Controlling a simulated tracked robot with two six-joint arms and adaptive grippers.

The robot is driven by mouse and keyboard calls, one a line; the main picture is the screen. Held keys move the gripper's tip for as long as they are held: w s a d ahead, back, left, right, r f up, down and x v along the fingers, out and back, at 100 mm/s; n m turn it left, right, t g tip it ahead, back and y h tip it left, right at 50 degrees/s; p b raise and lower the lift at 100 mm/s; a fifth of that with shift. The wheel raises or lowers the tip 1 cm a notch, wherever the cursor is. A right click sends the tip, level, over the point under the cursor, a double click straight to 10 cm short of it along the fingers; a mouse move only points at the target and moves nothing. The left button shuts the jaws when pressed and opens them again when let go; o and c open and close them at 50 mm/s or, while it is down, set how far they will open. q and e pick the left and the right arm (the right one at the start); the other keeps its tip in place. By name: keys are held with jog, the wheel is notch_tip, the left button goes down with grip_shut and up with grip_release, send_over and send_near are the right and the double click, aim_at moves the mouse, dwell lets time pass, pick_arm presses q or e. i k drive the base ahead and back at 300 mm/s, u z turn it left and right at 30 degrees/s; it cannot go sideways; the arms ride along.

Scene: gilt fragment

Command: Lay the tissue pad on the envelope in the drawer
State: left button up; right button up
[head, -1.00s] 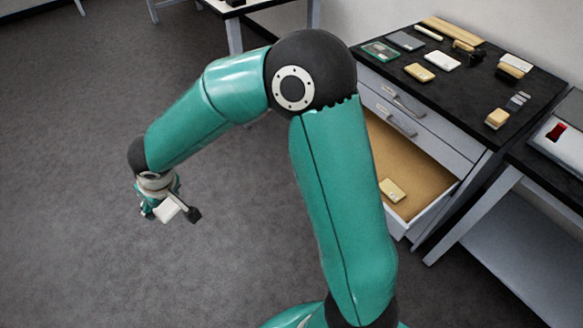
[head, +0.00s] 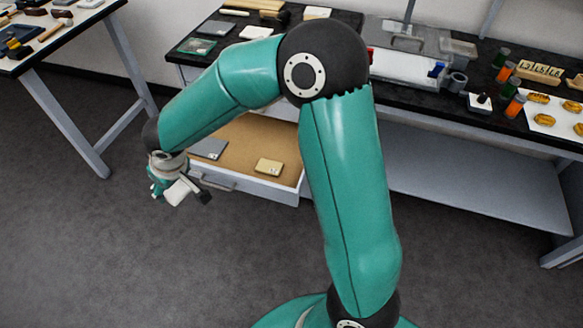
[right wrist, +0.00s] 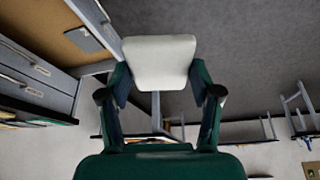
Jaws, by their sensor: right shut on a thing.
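My right gripper (head: 187,191) is shut on a white tissue pad (head: 176,193), held up just left of the open drawer's front. In the right wrist view the pad (right wrist: 160,62) fills the space between the fingers. The open drawer (head: 236,133) has a tan bottom. A flat grey piece (head: 210,148) lies in its left part and a small yellowish, envelope-like piece (head: 268,167) lies to the right. I cannot tell for sure which is the envelope. The grey piece also shows in the right wrist view (right wrist: 83,39). My left gripper is out of view.
My right arm hides much of the cabinet top; a green-framed card (head: 196,46) and flat grey pieces lie on it. A long bench (head: 425,100) with jars and trays runs right. Another table (head: 62,42) with tools stands left. The floor before the drawer is clear.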

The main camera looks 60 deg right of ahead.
aim_at(268, 166)
jog(key=z, duration=0.85)
jog(key=i, duration=1.05)
jog(key=u, duration=0.05)
jog(key=k, duration=0.9)
jog(key=z, duration=0.2)
jog(key=i, duration=0.9)
jog(key=u, duration=0.1)
